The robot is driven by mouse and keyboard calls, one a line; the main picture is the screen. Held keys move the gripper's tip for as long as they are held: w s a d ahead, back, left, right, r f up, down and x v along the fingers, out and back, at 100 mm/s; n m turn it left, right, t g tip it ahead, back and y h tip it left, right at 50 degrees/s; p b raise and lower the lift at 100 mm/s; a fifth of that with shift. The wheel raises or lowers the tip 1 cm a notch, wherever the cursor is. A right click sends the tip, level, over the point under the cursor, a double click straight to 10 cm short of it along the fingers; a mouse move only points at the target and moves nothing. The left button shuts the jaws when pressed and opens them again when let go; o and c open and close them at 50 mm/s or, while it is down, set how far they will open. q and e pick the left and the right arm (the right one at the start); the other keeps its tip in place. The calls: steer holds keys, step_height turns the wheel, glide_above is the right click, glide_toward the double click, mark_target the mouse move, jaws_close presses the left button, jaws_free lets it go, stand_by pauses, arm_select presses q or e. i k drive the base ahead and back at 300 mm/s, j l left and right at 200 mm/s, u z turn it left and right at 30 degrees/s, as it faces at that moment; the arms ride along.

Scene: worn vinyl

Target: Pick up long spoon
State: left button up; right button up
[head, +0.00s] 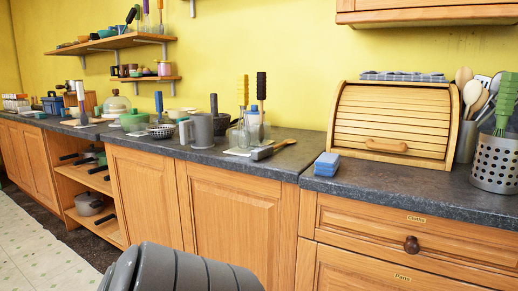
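Several long-handled wooden spoons (472,92) stand upright in a grey holder (467,141) on the right counter, beside the bread box. A wooden utensil (285,143), possibly a spoon, lies on the middle counter close to a dark grey object (262,153). I cannot tell which of these is the long spoon. Neither of my grippers shows in the head view. A rounded grey part of my own body fills the bottom edge and hides some of the cabinet front and floor.
A perforated metal holder (494,166) with green utensils stands at the far right. A wooden bread box (391,122) and blue sponges (327,164) are on the right counter. Jars, pots and a colander (161,131) crowd the left counter. Bare dark countertop (400,181) lies before the bread box.

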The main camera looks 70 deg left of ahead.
mark_target(263, 152)
steer(key=u, duration=2.2)
